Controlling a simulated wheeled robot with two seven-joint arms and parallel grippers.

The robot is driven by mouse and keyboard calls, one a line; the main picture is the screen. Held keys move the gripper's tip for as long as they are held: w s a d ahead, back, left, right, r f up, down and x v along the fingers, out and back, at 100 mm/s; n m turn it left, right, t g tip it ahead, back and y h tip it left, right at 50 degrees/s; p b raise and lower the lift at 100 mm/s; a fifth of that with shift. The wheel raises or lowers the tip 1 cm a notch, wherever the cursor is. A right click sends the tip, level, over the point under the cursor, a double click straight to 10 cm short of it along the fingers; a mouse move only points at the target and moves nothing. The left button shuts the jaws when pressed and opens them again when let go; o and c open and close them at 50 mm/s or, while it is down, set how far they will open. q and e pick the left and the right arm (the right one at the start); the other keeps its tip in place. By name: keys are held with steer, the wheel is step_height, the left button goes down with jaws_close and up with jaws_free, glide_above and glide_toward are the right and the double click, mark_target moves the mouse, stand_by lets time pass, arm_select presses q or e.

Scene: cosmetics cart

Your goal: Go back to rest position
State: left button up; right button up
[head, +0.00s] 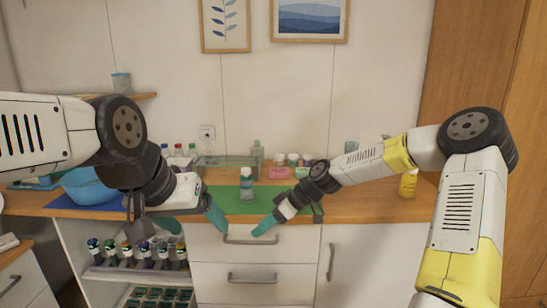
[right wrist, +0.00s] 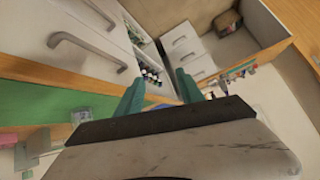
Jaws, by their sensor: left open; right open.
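My left gripper (head: 192,220) is in front of the counter's front edge in the head view, with its teal fingers apart and nothing seen between them. My right gripper (head: 288,220) is also at the front edge, a little to the right, with one teal finger pointing left. In the right wrist view its two teal fingers (right wrist: 160,92) are spread and empty. A small bottle with a pale label (head: 246,184) stands upright on the green mat (head: 229,206), behind and between the two grippers. Neither gripper touches it.
A blue bowl (head: 90,187) stands at the counter's left. A clear greenish tray (head: 222,162) and several jars stand at the back. A yellow bottle (head: 408,184) stands at the right. Below are drawers (head: 255,245) and a shelf with several bottles (head: 140,274).

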steer(key=s+d+r+m+t+h, duration=0.2)
steer(key=s+d+r+m, duration=0.4)
steer(key=s, duration=0.6)
steer(key=s+d+r+m+t+h, duration=0.3)
steer(key=s+d+r+m+h, duration=0.2)
steer(key=s+d+r, duration=0.6)
steer(key=shift+s+d+r+m, duration=0.15)
steer(key=shift+s+r+m, duration=0.8)
steer(key=shift+s+m, duration=0.25)
